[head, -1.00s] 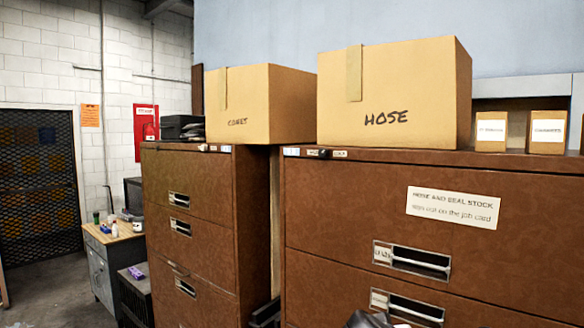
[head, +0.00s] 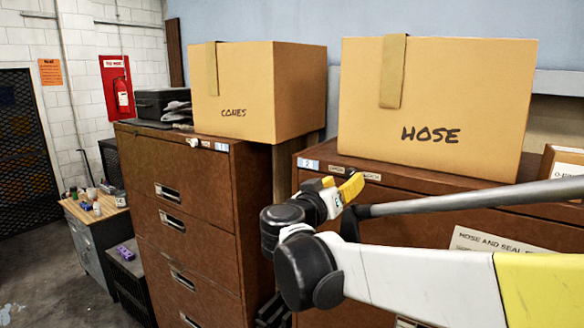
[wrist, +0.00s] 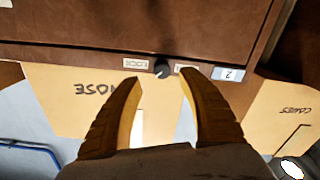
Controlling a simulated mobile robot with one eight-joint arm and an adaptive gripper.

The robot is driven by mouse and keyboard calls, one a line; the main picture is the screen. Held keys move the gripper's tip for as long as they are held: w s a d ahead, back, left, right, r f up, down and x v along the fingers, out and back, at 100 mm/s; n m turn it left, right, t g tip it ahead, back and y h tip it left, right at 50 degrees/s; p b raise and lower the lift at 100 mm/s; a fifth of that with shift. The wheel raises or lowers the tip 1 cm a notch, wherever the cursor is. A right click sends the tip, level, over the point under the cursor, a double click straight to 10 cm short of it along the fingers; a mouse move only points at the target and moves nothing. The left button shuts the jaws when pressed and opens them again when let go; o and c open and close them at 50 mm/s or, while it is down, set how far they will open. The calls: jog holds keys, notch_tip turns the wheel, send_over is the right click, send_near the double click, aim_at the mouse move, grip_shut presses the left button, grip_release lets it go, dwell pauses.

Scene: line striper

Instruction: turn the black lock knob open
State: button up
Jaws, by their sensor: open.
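The black lock knob (wrist: 162,68) is on the top front edge of the brown right-hand cabinet (wrist: 95,25), which appears upside down in the wrist view. A "LOCK" label (wrist: 137,63) sits beside it, with another label, partly covered by a finger, on its other side. My gripper (wrist: 160,76) is open, its yellow fingers on either side of the knob in the picture. The knob shows just past the fingertips, with no visible contact. In the head view my gripper (head: 345,185) is at the cabinet's top edge and hides the knob.
A "HOSE" box (head: 450,100) stands on this cabinet (head: 345,165), right behind the edge. A "CONES" box (head: 260,95) stands on the left cabinet (head: 190,210), which has its own pale knob (head: 193,142). Open floor (head: 50,275) lies at left.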

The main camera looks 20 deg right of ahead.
aim_at(350, 175)
jog(key=p+x, duration=0.1)
jog(key=x, duration=0.5)
jog(key=shift+w+f, duration=0.1)
jog(key=shift+w, duration=0.05)
jog(key=shift+a, duration=0.1)
grip_shut()
